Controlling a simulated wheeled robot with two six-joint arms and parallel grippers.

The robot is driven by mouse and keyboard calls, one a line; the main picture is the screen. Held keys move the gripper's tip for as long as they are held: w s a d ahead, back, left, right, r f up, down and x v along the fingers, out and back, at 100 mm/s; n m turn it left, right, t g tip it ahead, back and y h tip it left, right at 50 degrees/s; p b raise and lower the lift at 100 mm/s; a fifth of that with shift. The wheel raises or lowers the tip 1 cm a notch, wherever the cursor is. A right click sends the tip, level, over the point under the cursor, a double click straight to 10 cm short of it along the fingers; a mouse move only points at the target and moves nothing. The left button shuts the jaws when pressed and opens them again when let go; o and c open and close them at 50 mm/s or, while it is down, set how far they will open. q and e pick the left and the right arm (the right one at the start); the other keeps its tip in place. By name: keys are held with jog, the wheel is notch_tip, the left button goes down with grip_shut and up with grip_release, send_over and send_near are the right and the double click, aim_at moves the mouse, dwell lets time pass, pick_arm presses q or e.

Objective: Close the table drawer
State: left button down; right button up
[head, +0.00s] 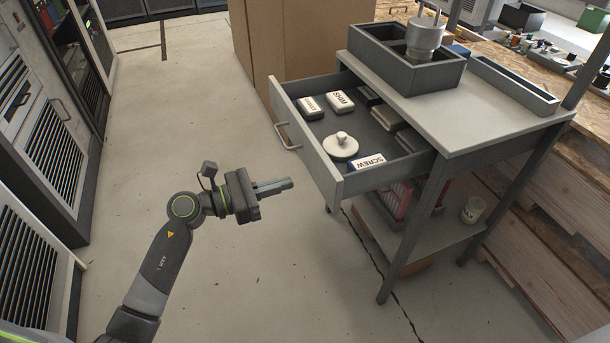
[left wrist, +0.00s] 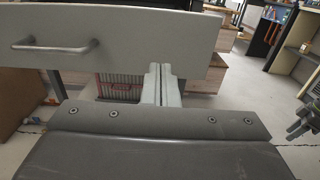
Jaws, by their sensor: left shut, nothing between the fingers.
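The table drawer (head: 335,172) is pulled out to the left from under the grey table top (head: 440,105) in the head view. It holds labelled blocks and a round white lidded piece (head: 340,146). A metal handle (head: 286,136) sits on its front. In the left wrist view the drawer front (left wrist: 130,32) and handle (left wrist: 55,46) show close ahead, the handle left of my fingers. My left gripper (head: 288,184) is shut and empty, just left of the drawer front's near end. In the wrist view its fingertips (left wrist: 160,75) overlap the front's lower edge; I cannot tell whether they touch.
A grey divided box with a metal cylinder (head: 425,36) stands on the table top. A lower shelf (head: 430,235) holds red items and a jar (head: 473,210). A large cardboard box (head: 300,40) stands behind. Wooden pallets are at right, racks at left. The floor (head: 150,110) between is clear.

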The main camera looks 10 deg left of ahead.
aim_at(319, 174)
pick_arm(q)
jog(key=x, duration=0.6)
pick_arm(e)
jog(key=shift+s+f, duration=0.1)
jog(key=shift+f, duration=0.05)
